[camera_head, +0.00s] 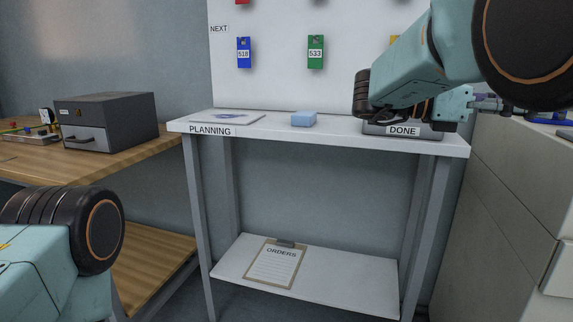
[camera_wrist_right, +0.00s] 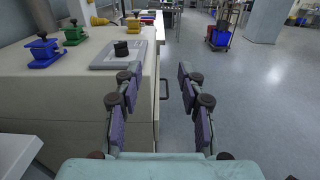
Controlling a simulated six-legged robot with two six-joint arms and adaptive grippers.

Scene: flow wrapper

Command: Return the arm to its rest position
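My right arm (camera_head: 440,60) reaches in from the upper right of the head view, folded in front of the white planning table (camera_head: 290,128). My right gripper (camera_head: 490,104) points right, beside the table's right end and near the beige cabinet. In the right wrist view the gripper (camera_wrist_right: 160,85) has its two purple-padded fingers wide apart, with nothing between them. Part of my left arm (camera_head: 60,250) shows at the lower left of the head view; its gripper is out of view.
A tray marked DONE (camera_head: 402,131) is partly hidden behind my right arm. The beige cabinet (camera_wrist_right: 75,95) carries blue and green fixtures and a grey plate (camera_wrist_right: 110,62) with a black knob.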

